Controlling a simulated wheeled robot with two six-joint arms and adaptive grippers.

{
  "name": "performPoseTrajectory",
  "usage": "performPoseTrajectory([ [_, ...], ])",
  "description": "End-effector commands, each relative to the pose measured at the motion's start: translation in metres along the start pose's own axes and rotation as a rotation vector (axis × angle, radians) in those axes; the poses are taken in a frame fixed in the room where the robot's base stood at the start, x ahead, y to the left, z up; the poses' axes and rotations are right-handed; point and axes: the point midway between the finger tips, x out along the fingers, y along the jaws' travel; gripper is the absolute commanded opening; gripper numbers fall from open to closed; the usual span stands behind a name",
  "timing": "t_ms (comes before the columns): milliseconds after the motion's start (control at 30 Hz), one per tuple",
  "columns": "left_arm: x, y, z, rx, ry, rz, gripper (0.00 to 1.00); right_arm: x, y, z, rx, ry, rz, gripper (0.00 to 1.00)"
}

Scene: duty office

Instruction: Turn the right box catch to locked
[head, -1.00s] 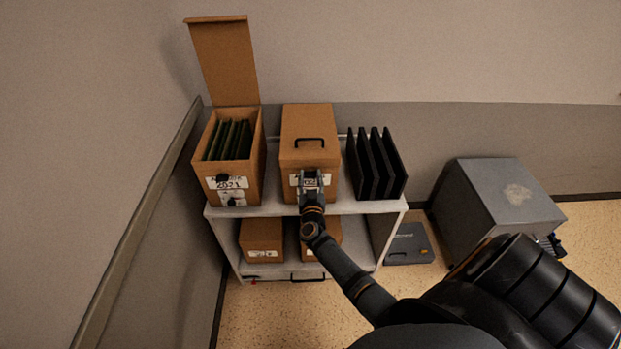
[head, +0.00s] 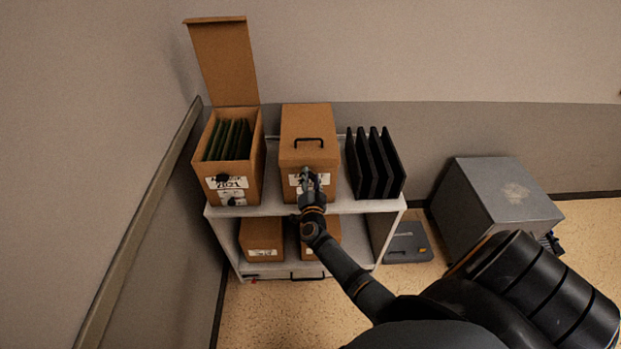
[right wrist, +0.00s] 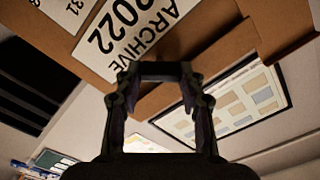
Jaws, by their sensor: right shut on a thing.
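The right box (head: 309,128) is a closed brown carton with a black lid handle, standing on the white shelf (head: 275,208). Its front label (right wrist: 128,35) reads ARCHIVE 2022 and appears strongly tilted in the right wrist view. My right gripper (head: 308,174) is at the front of this box, just below the lid edge, in front of the label. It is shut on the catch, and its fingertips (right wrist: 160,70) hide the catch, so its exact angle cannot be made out. My left gripper is out of view.
The left box (head: 213,184) stands open with its lid up and dark files inside. Black upright folders (head: 375,165) stand close on the right. More boxes (head: 262,240) sit on the lower shelf. A grey cabinet (head: 500,200) stands on the floor to the right.

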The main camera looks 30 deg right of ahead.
Motion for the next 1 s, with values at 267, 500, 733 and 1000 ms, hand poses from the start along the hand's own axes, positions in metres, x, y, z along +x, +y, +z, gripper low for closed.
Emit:
performPoseTrajectory([
  [267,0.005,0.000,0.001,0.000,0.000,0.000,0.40,0.000,0.003,0.001,0.259,-0.001,0.001,0.08],
  [500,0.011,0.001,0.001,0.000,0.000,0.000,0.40,-0.001,0.004,0.002,0.476,-0.001,0.001,0.08],
  [733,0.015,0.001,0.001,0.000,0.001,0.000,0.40,-0.001,0.005,0.003,0.643,-0.001,0.002,0.08],
  [1000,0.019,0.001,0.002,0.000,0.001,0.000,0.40,-0.001,0.005,0.003,0.762,-0.002,0.003,0.08],
])
